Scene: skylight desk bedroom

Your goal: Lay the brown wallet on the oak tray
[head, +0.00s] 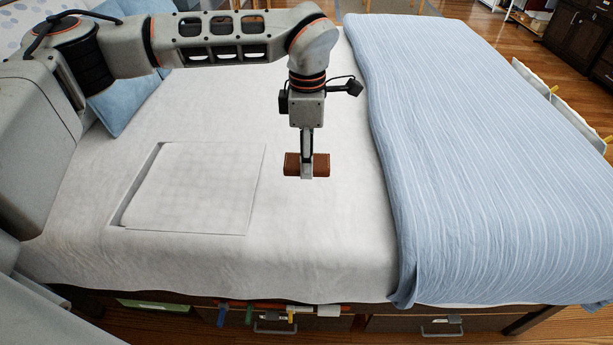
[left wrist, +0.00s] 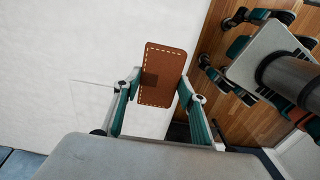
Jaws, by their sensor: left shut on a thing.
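The brown wallet (head: 293,163) is held by my left gripper (head: 307,171), which points down over the white bed sheet. In the left wrist view the wallet (left wrist: 163,72), brown with pale stitching, sits between the two fingers (left wrist: 158,95). Its height above the bed is hard to judge. A flat, pale, square tray-like thing (head: 192,187) lies on the bed to the left of the wallet, with nothing on it. It looks whitish, and no oak colour shows. My right gripper is not in view.
A blue striped blanket (head: 470,150) covers the right of the bed. Blue pillows (head: 128,92) lie at the upper left. Bare white sheet (head: 320,235) is in front of the wallet. Drawers (head: 400,323) are under the bed's near edge.

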